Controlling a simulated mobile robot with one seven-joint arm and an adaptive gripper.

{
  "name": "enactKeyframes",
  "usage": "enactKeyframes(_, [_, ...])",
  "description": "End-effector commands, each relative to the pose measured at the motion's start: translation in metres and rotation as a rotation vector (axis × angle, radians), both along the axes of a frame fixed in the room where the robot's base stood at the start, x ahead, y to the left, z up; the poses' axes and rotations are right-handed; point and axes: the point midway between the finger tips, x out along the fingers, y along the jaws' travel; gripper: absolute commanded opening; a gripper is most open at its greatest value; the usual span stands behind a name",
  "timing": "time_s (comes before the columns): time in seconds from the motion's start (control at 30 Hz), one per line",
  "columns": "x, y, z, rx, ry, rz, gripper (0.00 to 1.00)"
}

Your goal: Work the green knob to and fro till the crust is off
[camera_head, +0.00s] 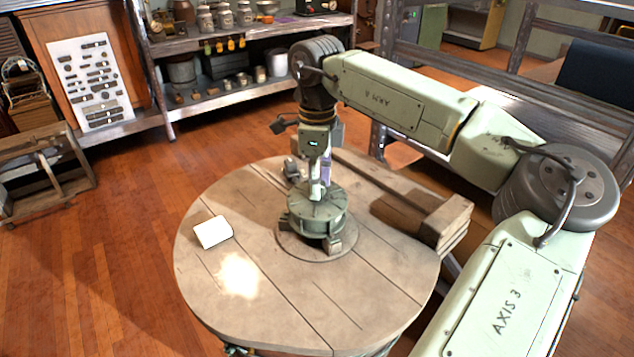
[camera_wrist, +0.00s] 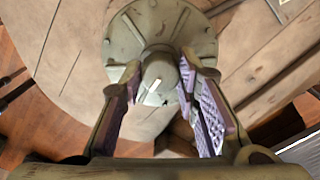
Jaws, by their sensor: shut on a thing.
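The green knob (camera_head: 329,211) is a drum-like grey-green fitting on a round base plate (camera_head: 291,245) on the wooden table. In the wrist view the knob's round ribbed top (camera_wrist: 128,30) fills the upper middle, with a raised centre boss (camera_wrist: 158,78). My gripper (camera_head: 319,193) points straight down over the knob. In the wrist view its purple-padded fingers (camera_wrist: 158,88) stand at either side of the boss and are shut on it. The finger contact is partly hidden in the head view. I cannot make out any crust clearly.
The round table (camera_head: 220,285) has a white block (camera_head: 213,232) at left and a small dark grey object (camera_head: 292,169) behind the knob. A wooden block (camera_head: 443,218) sits at the right edge. Shelves (camera_head: 215,95) stand behind. The table's front is clear.

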Motion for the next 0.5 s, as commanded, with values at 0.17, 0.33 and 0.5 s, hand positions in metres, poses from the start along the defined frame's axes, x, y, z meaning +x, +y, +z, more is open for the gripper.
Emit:
enactKeyframes(0.17, [0.0004,-0.0008,-0.0003,-0.001,-0.002,-0.094,0.01])
enactKeyframes(0.33, [0.0003,-0.0007,0.0001,-0.001,-0.001,-0.148,0.01])
enactKeyframes(0.5, [0.0003,-0.0008,0.0002,-0.001,-0.001,-0.172,0.01])
